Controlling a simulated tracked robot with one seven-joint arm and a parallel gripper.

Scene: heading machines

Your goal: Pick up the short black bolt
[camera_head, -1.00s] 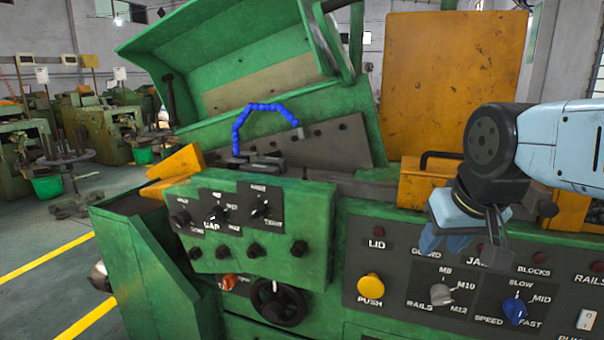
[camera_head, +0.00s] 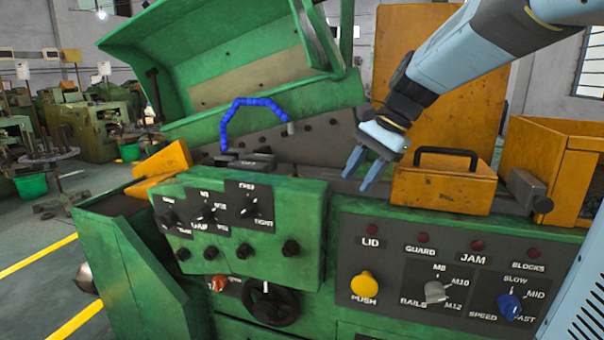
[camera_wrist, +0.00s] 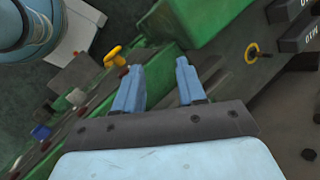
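My gripper (camera_head: 362,172) is over the green machine, left of the yellow box with the black handle. Its two blue fingers are apart, with nothing between them. The fingers also show apart in the wrist view (camera_wrist: 158,85), above green panels and dark metal. I cannot make out a short black bolt in either view.
The green machine (camera_head: 325,300) carries a control panel with a yellow push button (camera_head: 364,285) and knobs. The yellow handled box (camera_head: 440,190) stands close to my gripper. An open orange bin (camera_head: 550,150) is at the right. A raised green lid (camera_head: 220,60) and blue hose (camera_head: 250,102) are behind.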

